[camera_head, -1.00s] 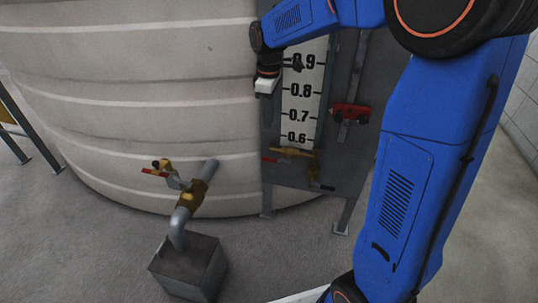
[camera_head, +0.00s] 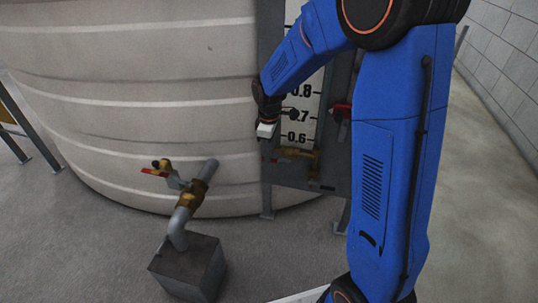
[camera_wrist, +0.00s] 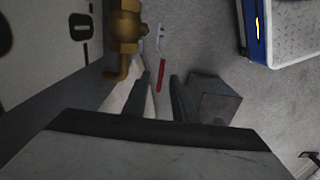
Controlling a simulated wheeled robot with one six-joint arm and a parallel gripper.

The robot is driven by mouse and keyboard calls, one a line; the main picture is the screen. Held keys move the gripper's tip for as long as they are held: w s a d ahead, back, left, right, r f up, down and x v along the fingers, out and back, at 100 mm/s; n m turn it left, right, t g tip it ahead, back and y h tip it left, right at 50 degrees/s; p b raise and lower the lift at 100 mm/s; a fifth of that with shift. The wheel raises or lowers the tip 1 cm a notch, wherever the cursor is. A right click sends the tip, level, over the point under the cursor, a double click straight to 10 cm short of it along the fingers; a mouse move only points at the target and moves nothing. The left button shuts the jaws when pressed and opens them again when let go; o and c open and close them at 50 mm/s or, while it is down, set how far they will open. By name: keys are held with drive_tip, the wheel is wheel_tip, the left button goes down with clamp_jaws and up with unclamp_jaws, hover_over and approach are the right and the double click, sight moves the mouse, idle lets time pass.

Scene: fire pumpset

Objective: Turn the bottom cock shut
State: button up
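The bottom cock is a brass valve (camera_head: 298,153) low on the gauge board, under the 0.6 mark. In the wrist view its brass body (camera_wrist: 125,30) is at the top, with a red-gripped lever (camera_wrist: 161,75) beside it. My gripper (camera_head: 266,132) is just above and left of the cock in the head view. In the wrist view its two dark fingers (camera_wrist: 163,82) are apart, with the lever's red end showing in the gap beyond them. I cannot tell whether they touch it. The head view hardly shows the lever.
The big pale tank (camera_head: 140,80) stands behind. A separate brass pipe valve (camera_head: 187,198) with a red handle is at the left, over a grey metal box (camera_head: 188,268). A red fitting (camera_head: 340,112) on the board is partly behind my arm. Floor is clear at the right.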

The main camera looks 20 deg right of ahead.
drive_tip(key=shift+f, duration=0.55)
clamp_jaws()
idle(1.1)
